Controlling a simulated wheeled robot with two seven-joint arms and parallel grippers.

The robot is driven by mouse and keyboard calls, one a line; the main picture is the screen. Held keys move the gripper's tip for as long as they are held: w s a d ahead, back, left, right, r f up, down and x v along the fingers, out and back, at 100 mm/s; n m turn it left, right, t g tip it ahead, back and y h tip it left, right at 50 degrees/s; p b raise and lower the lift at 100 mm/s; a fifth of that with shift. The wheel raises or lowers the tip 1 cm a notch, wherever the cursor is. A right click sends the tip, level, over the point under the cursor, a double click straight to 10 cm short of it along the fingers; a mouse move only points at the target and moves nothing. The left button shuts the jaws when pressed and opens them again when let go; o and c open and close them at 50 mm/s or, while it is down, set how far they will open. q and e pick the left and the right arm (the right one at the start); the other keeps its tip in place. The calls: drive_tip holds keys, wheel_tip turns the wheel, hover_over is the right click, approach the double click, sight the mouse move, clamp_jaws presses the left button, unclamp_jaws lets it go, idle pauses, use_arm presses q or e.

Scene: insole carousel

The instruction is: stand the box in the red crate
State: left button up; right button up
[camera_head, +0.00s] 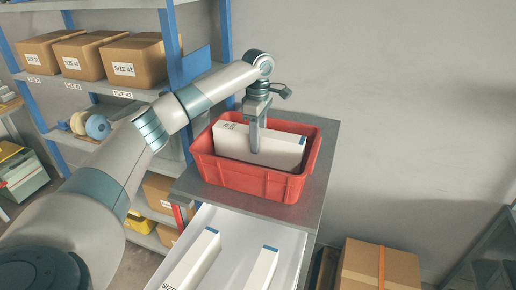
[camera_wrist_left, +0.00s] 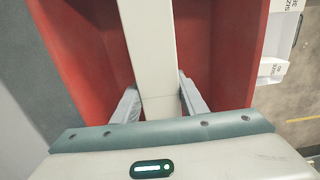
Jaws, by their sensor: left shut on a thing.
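The white box (camera_head: 284,150) is inside the red crate (camera_head: 238,178) in the head view, long side across it and narrow edge up. Its lower part is hidden by the crate's front wall, so I cannot tell if it touches the floor. My left gripper (camera_head: 256,140) reaches down from above and is shut on the box near its middle. In the left wrist view the box (camera_wrist_left: 150,50) runs between the two fingers of the left gripper (camera_wrist_left: 158,105), with red crate walls (camera_wrist_left: 225,50) on both sides. My right gripper is not in view.
The crate stands on a grey table (camera_head: 318,165). In front is a white tray (camera_head: 228,262) with two more white boxes (camera_head: 195,262). Shelves with cardboard boxes (camera_head: 135,60) stand at the left. A cardboard box (camera_head: 372,268) is at the lower right.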

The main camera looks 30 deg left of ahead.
use_arm(q)
drive_tip(key=shift+f+p, duration=0.9)
drive_tip(key=shift+f, duration=0.9)
drive_tip(key=shift+f, duration=0.15)
drive_tip(key=o, duration=1.1)
drive_tip(key=shift+o, duration=0.2)
